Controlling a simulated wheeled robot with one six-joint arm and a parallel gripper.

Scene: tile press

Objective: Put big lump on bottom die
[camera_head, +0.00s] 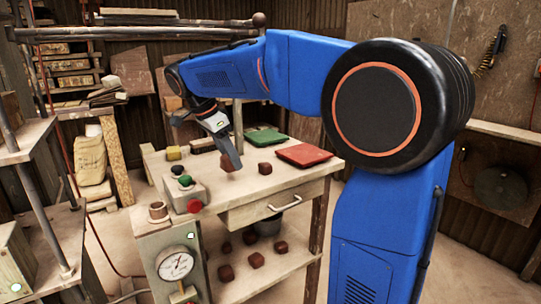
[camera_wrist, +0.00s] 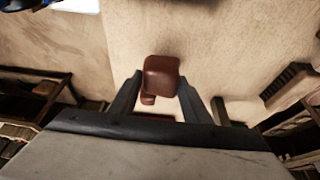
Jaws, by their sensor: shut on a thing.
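A reddish-brown lump (camera_head: 227,164) is at the fingertips of my gripper (camera_head: 231,155) over the wooden bench (camera_head: 235,193). In the wrist view the same lump (camera_wrist: 161,75) sits between the two fingers of my gripper (camera_wrist: 160,88), which is shut on it. Another brown lump (camera_head: 265,168) lies on the bench to the right of my gripper. I cannot make out the bottom die in either view.
A red tray (camera_head: 304,154) and a green tray (camera_head: 265,138) are on the bench. A control box with a red button (camera_head: 194,206) and a gauge (camera_head: 175,264) stand at its front left. Several lumps (camera_head: 256,261) lie on the lower shelf. Posts and plates (camera_head: 28,138) stand at far left.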

